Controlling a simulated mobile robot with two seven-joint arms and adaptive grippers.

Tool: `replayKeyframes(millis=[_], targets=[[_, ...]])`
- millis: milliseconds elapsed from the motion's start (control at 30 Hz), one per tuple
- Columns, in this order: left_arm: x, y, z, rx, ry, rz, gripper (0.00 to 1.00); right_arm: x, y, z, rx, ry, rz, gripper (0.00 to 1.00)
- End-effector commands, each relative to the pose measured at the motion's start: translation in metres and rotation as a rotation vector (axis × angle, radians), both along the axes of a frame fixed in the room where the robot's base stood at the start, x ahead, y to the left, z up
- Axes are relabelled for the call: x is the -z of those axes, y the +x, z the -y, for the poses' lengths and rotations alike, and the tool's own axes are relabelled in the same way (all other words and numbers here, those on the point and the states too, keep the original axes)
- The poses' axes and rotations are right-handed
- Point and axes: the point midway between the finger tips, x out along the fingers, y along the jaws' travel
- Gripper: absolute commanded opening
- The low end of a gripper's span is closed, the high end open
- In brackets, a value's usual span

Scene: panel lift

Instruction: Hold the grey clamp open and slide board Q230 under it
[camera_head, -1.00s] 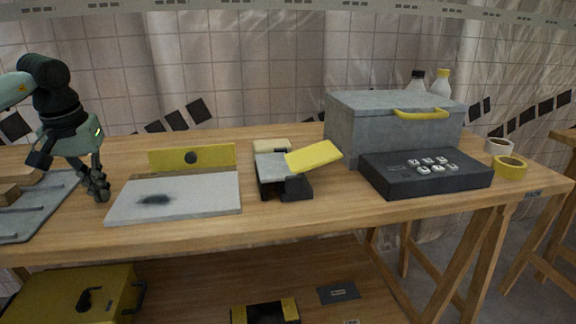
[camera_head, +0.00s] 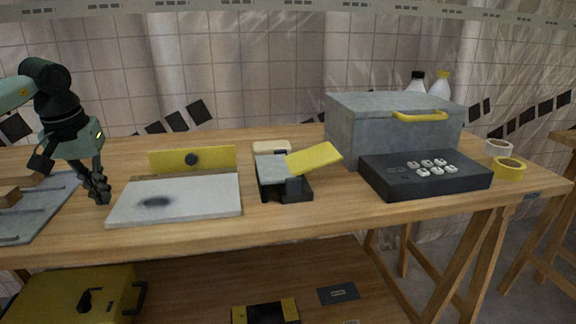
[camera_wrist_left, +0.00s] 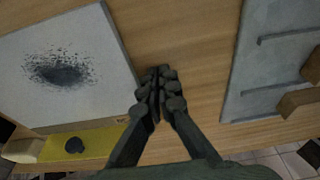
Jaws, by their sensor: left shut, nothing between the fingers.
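The grey clamp (camera_head: 272,168) has a dark base and a raised yellow lever (camera_head: 314,158). It stands mid-table, right of a white plate (camera_head: 190,205) with a dark smudge and an upright yellow strip behind it. No Q230 marking is readable, so I cannot tell which piece is that board. My left gripper (camera_head: 103,198) is shut and empty, beside the plate's left edge and well left of the clamp. In the left wrist view, its closed fingertips (camera_wrist_left: 160,76) are over bare wood between the plate (camera_wrist_left: 70,65) and a grey tray (camera_wrist_left: 270,75). My right gripper is out of view.
The grey tray (camera_head: 45,215) at the far left holds wooden blocks (camera_head: 10,195). Right of the clamp are a black button box (camera_head: 425,175), a large grey case (camera_head: 385,125) and tape rolls (camera_head: 509,169). The lower shelf holds a yellow case (camera_head: 65,295).

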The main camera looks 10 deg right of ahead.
Motion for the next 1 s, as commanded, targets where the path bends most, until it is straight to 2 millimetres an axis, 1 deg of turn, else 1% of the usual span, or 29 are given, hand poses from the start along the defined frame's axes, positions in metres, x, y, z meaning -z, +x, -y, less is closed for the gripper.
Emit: replayKeyframes(millis=[167,267,800,1000], targets=[[-0.001,0.000,0.000,0.000,0.000,0.000,0.00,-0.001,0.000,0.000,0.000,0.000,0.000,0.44],[-0.007,0.000,0.000,0.000,0.000,0.000,0.00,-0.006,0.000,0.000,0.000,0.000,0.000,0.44],[-0.049,0.000,0.000,0.000,0.000,0.000,0.00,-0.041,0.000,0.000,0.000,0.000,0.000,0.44],[-0.050,0.000,0.000,0.000,0.000,0.000,0.00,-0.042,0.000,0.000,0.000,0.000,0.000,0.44]])
